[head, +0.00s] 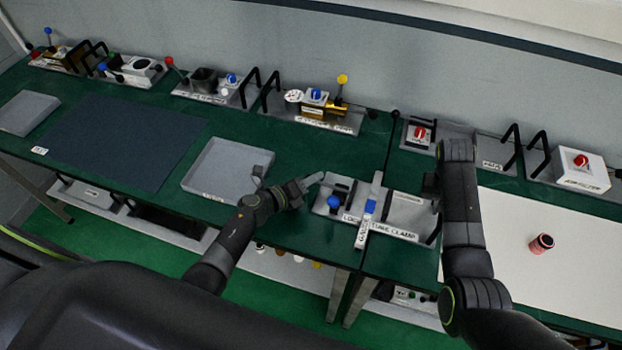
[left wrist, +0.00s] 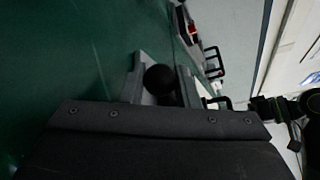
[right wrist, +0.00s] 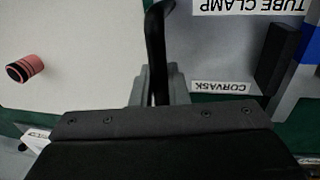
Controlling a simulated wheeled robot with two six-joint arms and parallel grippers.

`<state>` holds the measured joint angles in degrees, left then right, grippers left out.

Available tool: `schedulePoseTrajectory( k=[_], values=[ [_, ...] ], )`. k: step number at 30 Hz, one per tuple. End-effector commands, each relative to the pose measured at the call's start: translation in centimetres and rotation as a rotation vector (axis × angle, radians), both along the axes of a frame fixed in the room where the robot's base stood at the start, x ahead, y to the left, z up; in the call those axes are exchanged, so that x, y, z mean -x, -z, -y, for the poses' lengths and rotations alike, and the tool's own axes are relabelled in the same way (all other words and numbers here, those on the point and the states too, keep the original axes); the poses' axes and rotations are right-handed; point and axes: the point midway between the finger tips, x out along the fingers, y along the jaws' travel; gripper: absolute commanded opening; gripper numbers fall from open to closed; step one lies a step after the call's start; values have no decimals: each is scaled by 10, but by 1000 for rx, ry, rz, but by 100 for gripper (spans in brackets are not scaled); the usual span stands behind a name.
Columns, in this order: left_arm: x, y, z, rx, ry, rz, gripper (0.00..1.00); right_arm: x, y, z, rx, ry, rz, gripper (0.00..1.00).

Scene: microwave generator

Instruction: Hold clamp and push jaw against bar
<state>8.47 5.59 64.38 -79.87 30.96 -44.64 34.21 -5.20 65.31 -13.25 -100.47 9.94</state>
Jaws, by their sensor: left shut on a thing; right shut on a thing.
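The tube clamp (head: 405,212) is a grey fixture with a white label near the front edge of the green bench. A pale bar (head: 377,190) with a blue patch crosses its left part, and a blue ball (head: 333,201) sits left of the bar. My left gripper (head: 316,181) is at the clamp's left end. In the left wrist view its fingers are closed around a black ball knob (left wrist: 160,79). My right gripper (head: 432,186) is at the clamp's right end. In the right wrist view it is shut on a black handle (right wrist: 156,45). I cannot tell whether the jaw touches the bar.
A white board (head: 560,255) with a red-and-black cylinder (head: 541,243) lies to the right. Several fixtures with handles line the wall, including one with a yellow knob (head: 342,79).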

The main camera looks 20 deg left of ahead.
Motion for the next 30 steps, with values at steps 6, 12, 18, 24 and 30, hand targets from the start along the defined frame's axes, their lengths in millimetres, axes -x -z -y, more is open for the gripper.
schedulePoseTrajectory(
  k=[6,12,18,24,30],
  values=[
    [-1,-3,4,4,3,6,0,3,4,-2,-5,0,-9,0],
    [-1,-4,30,7,5,8,0,3,4,-2,-6,-1,-9,0],
    [-2,-4,33,6,5,10,0,3,4,-3,-7,-1,-8,0],
    [-2,-4,32,5,4,9,42,3,4,-2,-7,-1,-8,0],
    [-1,-2,31,3,3,6,49,3,4,-2,-6,-1,-8,0]
  ],
)
